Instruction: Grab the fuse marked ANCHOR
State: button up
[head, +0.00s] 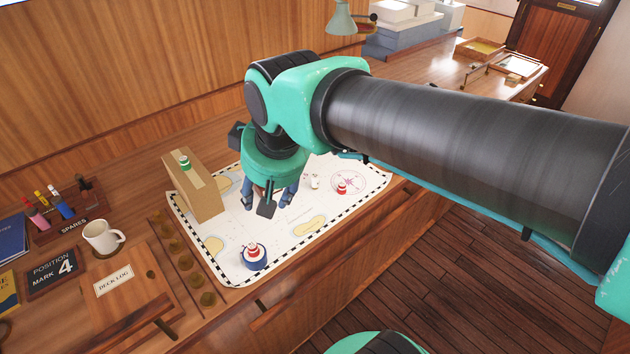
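A dark rack labelled SPARES (74,226) stands at the left of the desk in the head view. It holds several small coloured cylinders that look like fuses: a pink one (36,214), a blue one (62,207) and a yellow-topped one behind them. Any writing on them is too small to read, so I cannot tell which is marked ANCHOR. My gripper (269,198) points down over the chart, well to the right of the rack. Its fingers are spread apart, and I see nothing held between them.
A cardboard box (193,187) stands between the rack and my gripper. A red-and-white piece on a blue base (253,255) and other small pieces stand on the chart (285,245).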

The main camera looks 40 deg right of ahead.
jog(key=w+d+f+g+p, duration=0.1)
jog(key=w+d+g, duration=0.1)
jog(key=w+d, duration=0.7)
jog(key=g+p, duration=0.3)
send_over(315, 175)
notch_tip(315, 175, down, 19)
jog(key=shift+s+f, duration=0.1)
jog(key=shift+f+b, duration=0.3)
jog(key=shift+f, duration=4)
